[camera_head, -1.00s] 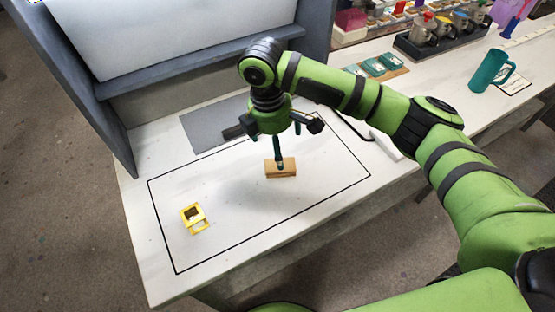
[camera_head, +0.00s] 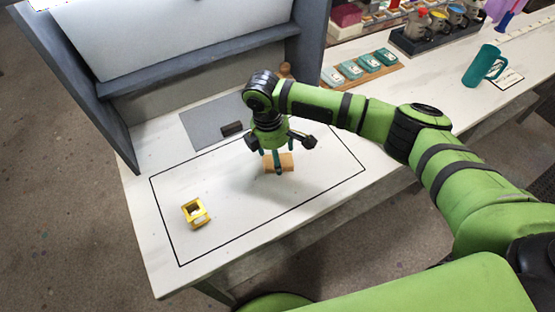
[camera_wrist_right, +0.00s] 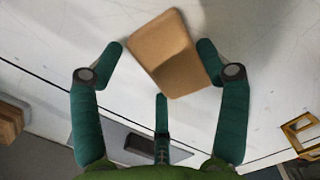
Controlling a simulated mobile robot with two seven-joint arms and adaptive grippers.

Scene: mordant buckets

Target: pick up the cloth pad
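A tan block-like pad with rounded corners, which I take to be the cloth pad (camera_head: 286,163), lies on the white table inside the black outlined rectangle. In the right wrist view the pad (camera_wrist_right: 166,52) sits between the fingertips, with bare table showing between it and the left finger; the right finger is very close to its edge. I cannot tell whether that finger touches it. My right gripper (camera_head: 276,163) is open above the pad, its teal fingers spread and pointing down, partly hiding it in the head view. My left gripper is not in view.
A yellow frame (camera_head: 195,212) stands at the left of the outline. A grey mat (camera_head: 205,118) with a dark block (camera_head: 232,129) lies behind. A grey upright panel (camera_head: 190,68) rises at the back. A teal mug (camera_head: 480,66) and a dark rack (camera_head: 435,38) stand far right.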

